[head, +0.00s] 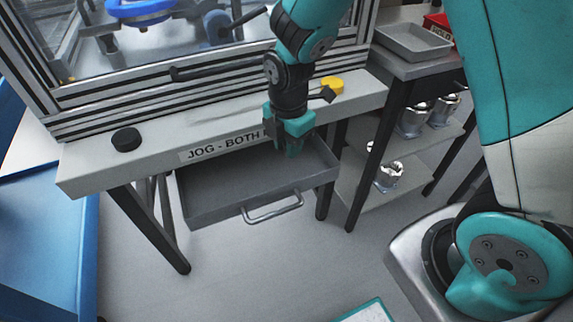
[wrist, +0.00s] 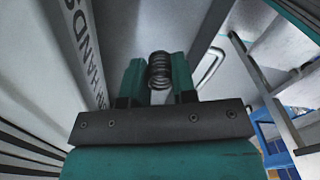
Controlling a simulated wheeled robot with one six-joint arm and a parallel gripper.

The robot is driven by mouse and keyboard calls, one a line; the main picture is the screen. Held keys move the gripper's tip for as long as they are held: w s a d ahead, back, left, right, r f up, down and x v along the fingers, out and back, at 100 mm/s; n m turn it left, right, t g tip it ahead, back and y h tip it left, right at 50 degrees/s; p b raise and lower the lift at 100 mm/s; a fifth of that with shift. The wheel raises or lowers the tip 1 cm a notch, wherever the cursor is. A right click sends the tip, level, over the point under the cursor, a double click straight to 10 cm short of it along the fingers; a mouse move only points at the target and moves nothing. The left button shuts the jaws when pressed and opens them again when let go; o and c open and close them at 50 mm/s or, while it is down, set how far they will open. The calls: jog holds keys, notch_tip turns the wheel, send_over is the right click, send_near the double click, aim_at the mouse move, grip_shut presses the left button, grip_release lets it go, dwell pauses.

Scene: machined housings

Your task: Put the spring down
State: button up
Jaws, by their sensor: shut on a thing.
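The spring (wrist: 159,70) is a dark metal coil, seen in the wrist view between the two teal fingers of my gripper (wrist: 158,78). The fingers are shut on it. In the head view my gripper (head: 291,150) points down over the back right part of the open grey drawer (head: 215,210), close to the table's front edge. The spring is hidden in the head view. The drawer's floor looks empty where it shows. I cannot tell the exact height of the spring above the drawer.
The table (head: 85,172) carries a black button (head: 126,139) and a yellow button (head: 332,84). The drawer's handle (head: 273,208) sticks out in front. A cart at the right holds a grey tray (head: 413,42), a red bin (head: 440,27) and metal housings (head: 386,176) on its shelves.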

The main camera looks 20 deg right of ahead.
aim_at(288, 174)
jog(key=shift+f, duration=3.3)
jog(key=shift+f+b, duration=0.1)
jog(key=shift+b, duration=0.2)
jog(key=shift+f, duration=0.15)
jog(key=o, duration=0.9)
notch_tip(288, 174, up, 12)
jog(key=r+p, duration=0.1)
jog(key=s+a+r+m+y, duration=0.2)
jog(key=s+r+m, duration=0.4)
jog(key=s, duration=0.3)
jog(key=s+a+r+m+y, duration=0.2)
jog(key=s+r+m, duration=0.4)
jog(key=s+m, duration=0.3)
jog(key=shift+s+a+r+m, duration=0.3)
